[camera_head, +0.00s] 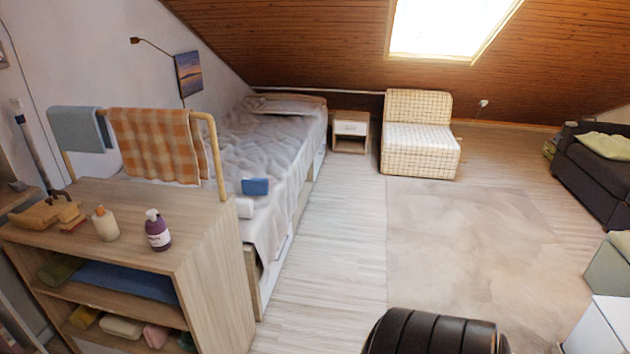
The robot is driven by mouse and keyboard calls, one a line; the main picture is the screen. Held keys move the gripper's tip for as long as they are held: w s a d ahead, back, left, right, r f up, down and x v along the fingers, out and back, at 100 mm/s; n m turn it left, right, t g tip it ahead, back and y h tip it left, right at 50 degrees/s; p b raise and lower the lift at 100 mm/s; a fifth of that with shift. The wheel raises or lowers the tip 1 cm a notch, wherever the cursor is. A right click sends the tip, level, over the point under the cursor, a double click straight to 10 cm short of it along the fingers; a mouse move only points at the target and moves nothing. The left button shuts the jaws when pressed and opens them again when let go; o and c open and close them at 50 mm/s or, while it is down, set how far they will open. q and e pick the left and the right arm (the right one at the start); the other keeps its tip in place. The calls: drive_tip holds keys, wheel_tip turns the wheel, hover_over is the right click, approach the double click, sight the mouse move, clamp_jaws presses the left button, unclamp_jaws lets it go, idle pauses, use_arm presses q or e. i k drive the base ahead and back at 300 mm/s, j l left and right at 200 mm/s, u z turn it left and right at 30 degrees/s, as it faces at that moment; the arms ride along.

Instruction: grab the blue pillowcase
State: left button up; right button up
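A small blue folded cloth-like item (255,187) lies on the bed (275,150), near its front end. A larger flat blue folded cloth (125,281) lies on the upper inner shelf of the wooden shelf unit (215,250) at the left. I cannot tell for sure which of these is the pillowcase. A grey-blue cloth (78,130) hangs on the rail behind the unit. Neither of my grippers shows in the head view, so nothing is seen held.
An orange checked cloth (155,145) hangs on the rail. A cream bottle (105,223) and a purple bottle (157,230) stand on the unit's top. A checked chair (418,135) and nightstand (350,131) are at the back. Wooden floor (335,230) beside the bed is clear.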

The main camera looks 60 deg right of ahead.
sight(251, 186)
drive_tip(key=z, duration=1.6)
drive_tip(key=u, duration=0.25)
drive_tip(key=i+l+u, duration=0.15)
drive_tip(key=u, duration=0.25)
drive_tip(key=i+l+u, duration=0.15)
drive_tip(key=u, duration=0.25)
drive_tip(key=i+l+u, duration=0.1)
drive_tip(key=l+u, duration=0.25)
